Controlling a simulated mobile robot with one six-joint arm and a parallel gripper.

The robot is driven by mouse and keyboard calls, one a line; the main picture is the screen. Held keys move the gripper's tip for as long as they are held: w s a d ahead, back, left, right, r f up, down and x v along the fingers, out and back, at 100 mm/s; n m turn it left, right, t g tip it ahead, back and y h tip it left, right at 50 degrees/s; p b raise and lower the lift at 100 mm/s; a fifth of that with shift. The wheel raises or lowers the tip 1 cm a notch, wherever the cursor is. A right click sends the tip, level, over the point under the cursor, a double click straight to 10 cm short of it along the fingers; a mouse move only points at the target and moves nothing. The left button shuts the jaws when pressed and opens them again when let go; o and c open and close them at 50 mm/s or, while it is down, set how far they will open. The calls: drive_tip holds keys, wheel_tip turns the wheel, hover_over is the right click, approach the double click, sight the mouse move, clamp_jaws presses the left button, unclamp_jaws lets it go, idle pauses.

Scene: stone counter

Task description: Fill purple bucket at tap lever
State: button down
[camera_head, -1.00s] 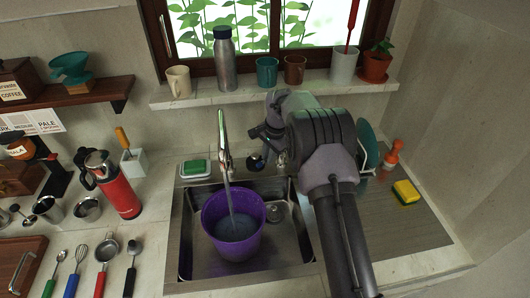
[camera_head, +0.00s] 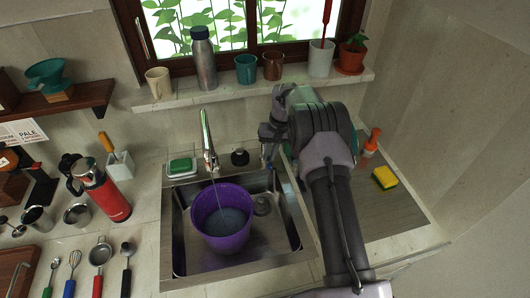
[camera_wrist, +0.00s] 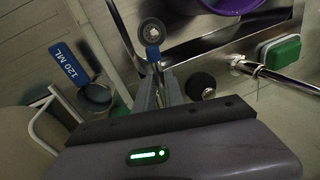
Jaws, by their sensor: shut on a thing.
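The purple bucket (camera_head: 222,218) stands upright in the sink basin, under the spout of the tap (camera_head: 208,145). A thin stream of water runs from the spout into it, and grey-blue water covers its bottom. My gripper (camera_head: 268,155) is behind the sink, right of the spout. In the wrist view, my gripper (camera_wrist: 154,75) is shut on the tap lever, whose blue part (camera_wrist: 152,53) shows at the fingertips. The fingers hide much of the lever. Only the edge of the bucket (camera_wrist: 230,4) shows there.
A black knob (camera_head: 240,157) stands between spout and gripper. A green sponge dish (camera_head: 181,167) is left of the spout. Cups and a steel bottle (camera_head: 203,58) line the sill behind. A yellow sponge (camera_head: 385,178) lies on the right drainboard. A red flask (camera_head: 100,190) stands left.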

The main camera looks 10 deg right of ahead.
drive_tip(key=shift+d+n, duration=0.4)
drive_tip(key=shift+n, duration=0.3)
drive_tip(key=c, duration=1.4)
unclamp_jaws()
drive_tip(key=shift+d, duration=0.1)
drive_tip(key=shift+c, duration=0.2)
drive_tip(key=d+r+p, duration=0.3)
drive_tip(key=r+p, duration=0.1)
drive_tip(key=r, duration=1.3)
drive_tip(key=shift+d, duration=0.15)
